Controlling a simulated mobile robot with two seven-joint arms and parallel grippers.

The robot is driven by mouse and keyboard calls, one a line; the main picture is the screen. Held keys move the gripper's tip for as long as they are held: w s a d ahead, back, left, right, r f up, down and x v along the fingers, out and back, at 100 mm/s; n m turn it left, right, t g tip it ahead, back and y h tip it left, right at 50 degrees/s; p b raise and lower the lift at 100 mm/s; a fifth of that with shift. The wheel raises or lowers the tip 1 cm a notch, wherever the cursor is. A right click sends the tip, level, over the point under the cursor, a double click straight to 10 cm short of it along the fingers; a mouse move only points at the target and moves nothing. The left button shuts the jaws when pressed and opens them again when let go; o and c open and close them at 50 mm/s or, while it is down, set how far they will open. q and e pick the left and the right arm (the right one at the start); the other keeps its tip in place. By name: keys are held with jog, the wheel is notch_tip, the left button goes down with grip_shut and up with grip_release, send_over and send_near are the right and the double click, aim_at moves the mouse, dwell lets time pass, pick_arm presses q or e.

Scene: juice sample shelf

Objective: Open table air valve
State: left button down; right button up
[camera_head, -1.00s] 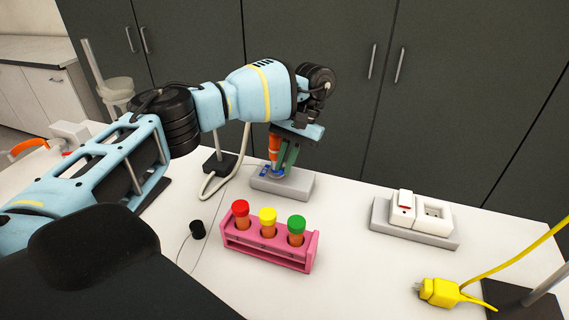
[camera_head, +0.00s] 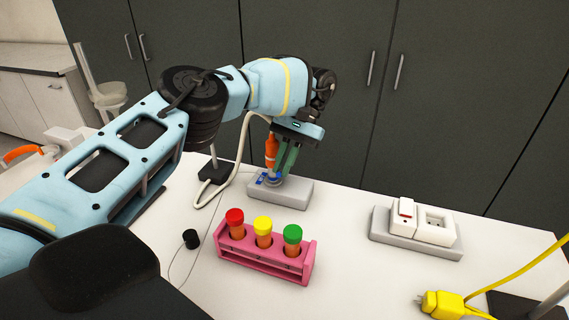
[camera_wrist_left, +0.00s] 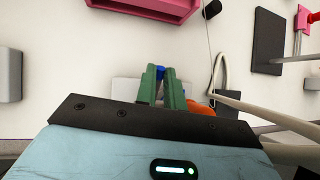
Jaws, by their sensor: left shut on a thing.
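The table air valve is a grey block (camera_head: 293,193) on the white table, with a blue part (camera_head: 264,181) on top and an upright orange piece (camera_head: 271,150) beside my fingers. My left gripper (camera_head: 279,174) reaches down to the valve from above, its green fingers tilted. In the left wrist view the green fingers (camera_wrist_left: 164,75) are close together, with the blue part (camera_wrist_left: 160,71) showing at their tips. They are shut on this blue part, which they mostly hide. The orange piece (camera_wrist_left: 201,108) shows just beside them. My right gripper is not in view.
A pink rack (camera_head: 266,264) with red-, yellow- and green-capped tubes stands in front of the valve. A white switch and socket unit (camera_head: 418,222) is at right, and a yellow plug (camera_head: 441,304) lies near the front right. A pale hose (camera_head: 213,195) loops left of the valve.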

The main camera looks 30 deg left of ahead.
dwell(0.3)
pick_arm(q)
jog(key=c, duration=1.5)
grip_release()
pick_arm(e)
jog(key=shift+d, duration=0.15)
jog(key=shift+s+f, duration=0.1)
